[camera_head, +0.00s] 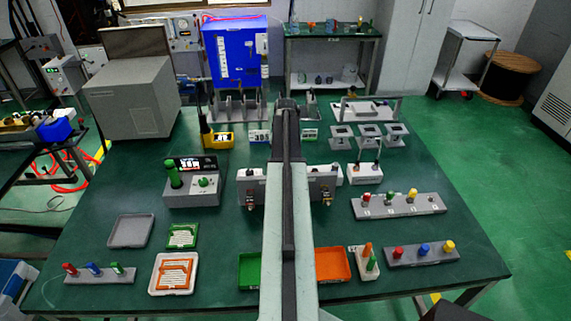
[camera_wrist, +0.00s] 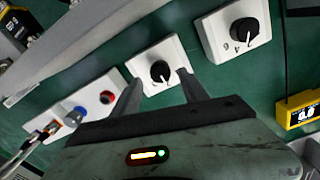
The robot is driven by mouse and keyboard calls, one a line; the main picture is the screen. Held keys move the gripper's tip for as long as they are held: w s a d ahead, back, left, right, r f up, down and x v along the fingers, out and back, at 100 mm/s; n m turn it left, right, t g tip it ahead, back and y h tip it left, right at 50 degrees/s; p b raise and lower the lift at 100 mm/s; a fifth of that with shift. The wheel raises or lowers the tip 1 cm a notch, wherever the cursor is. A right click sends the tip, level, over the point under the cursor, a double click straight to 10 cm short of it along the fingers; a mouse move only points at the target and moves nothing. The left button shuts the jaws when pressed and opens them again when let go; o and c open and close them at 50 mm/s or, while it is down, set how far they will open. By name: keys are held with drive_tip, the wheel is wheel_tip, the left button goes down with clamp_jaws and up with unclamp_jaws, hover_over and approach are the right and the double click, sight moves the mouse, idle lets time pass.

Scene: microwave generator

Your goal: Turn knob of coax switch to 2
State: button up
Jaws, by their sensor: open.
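In the wrist view my gripper (camera_wrist: 159,80) is open, its two fingers apart with nothing between them in contact that I can make out. A black round knob (camera_wrist: 160,72) on a white box (camera_wrist: 146,59) shows between and just beyond the fingertips. A second black knob (camera_wrist: 244,31) sits on another white box (camera_wrist: 215,41) up and to the right, with printed digits including 4 and 6. Which box is the coax switch cannot be read.
A box with blue and red buttons (camera_wrist: 108,97) lies left of the fingers. A yellow meter (camera_wrist: 299,111) stands at the right and also shows in the head view (camera_head: 217,139). A blue cabinet (camera_head: 232,50) stands at the table's back.

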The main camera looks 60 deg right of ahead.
wheel_tip(320, 180, up, 6)
drive_tip(key=p, duration=0.4)
drive_tip(key=shift+p, duration=0.35)
drive_tip(key=shift+f, duration=0.1)
